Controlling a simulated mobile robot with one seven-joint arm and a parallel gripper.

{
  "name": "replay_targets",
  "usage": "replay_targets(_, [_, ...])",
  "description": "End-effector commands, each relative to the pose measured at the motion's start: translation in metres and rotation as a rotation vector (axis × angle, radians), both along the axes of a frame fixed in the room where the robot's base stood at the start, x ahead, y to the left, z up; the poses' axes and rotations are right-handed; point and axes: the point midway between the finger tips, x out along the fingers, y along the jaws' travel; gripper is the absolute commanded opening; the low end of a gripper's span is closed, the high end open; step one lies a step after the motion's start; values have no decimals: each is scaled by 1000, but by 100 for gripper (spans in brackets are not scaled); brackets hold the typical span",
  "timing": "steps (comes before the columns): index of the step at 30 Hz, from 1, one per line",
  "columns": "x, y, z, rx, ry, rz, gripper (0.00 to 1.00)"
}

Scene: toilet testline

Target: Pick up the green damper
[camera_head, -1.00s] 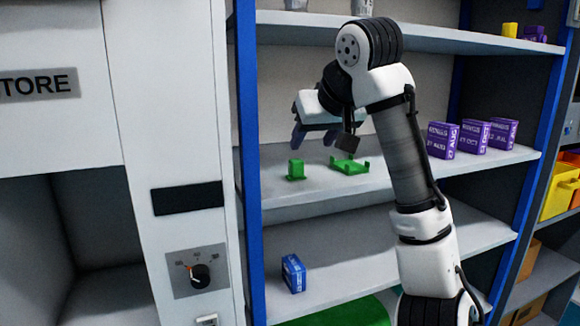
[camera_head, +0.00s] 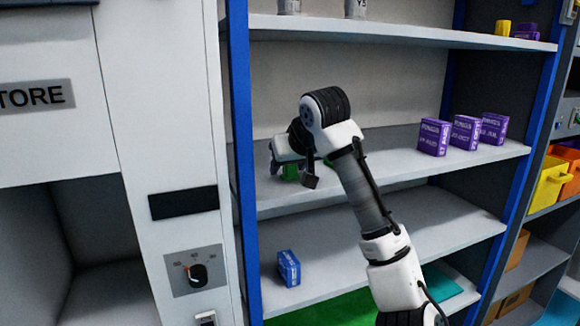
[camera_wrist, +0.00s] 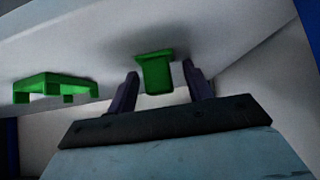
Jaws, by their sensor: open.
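The green damper, taken here as the small upright green block with a flat base (camera_wrist: 155,74), stands on the middle shelf (camera_head: 400,158). In the wrist view it appears between the two dark fingers of my open gripper (camera_wrist: 160,72), with gaps on both sides. In the head view my gripper (camera_head: 281,166) is low over the shelf and hides most of the block (camera_head: 291,172). A second, wider green piece (camera_wrist: 55,87) with short legs lies to the left in the wrist view; my arm mostly hides it in the head view.
Several purple boxes (camera_head: 465,132) stand further right on the same shelf. A blue box (camera_head: 288,268) is on the shelf below. A blue upright post (camera_head: 240,150) and a white cabinet with a dial (camera_head: 197,275) bound the left side. A shelf (camera_head: 400,32) is overhead.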

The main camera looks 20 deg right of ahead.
Motion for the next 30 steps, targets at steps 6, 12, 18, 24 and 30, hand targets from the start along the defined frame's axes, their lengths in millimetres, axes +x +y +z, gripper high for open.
replay_targets(6, [0,0,0,-1,0,-1,39])
replay_targets(12, [0,0,0,-1,0,-1,13])
replay_targets(18, [0,0,1,-1,0,-1,13])
replay_targets(24, [0,0,19,-3,-2,0,13])
replay_targets(30, [0,1,59,-2,-2,-1,13])
